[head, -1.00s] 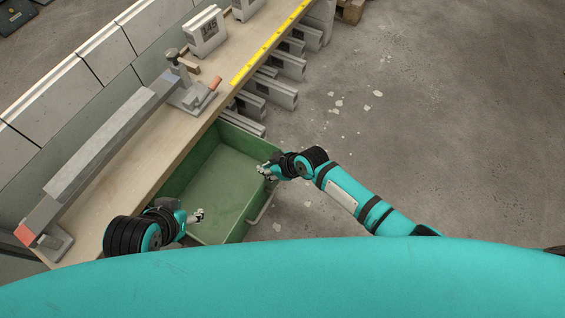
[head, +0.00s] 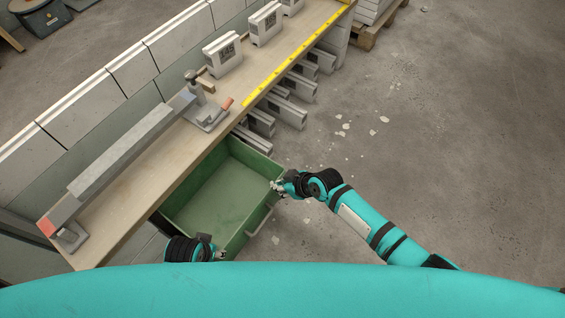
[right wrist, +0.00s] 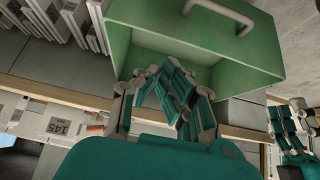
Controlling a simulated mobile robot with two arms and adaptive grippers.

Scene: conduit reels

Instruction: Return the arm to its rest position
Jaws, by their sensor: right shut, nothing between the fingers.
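My right gripper (head: 275,186) is at the right rim of the open green drawer in the head view, with its arm reaching in from the lower right. In the right wrist view its fingers (right wrist: 166,82) are drawn together with nothing between them, in front of the green drawer (right wrist: 215,45). Whether it touches the rim cannot be told. My left gripper (head: 222,254) is small at the near end of the drawer, partly hidden by my own body. Its fingers are too small to read.
The green drawer (head: 261,222) is empty and juts from under the wooden bench (head: 150,184). A long grey bar tool with a clamp (head: 205,112) lies on the bench. Labelled grey blocks (head: 222,53) stand farther along, near a yellow ruler (head: 283,67). The concrete floor at right is open.

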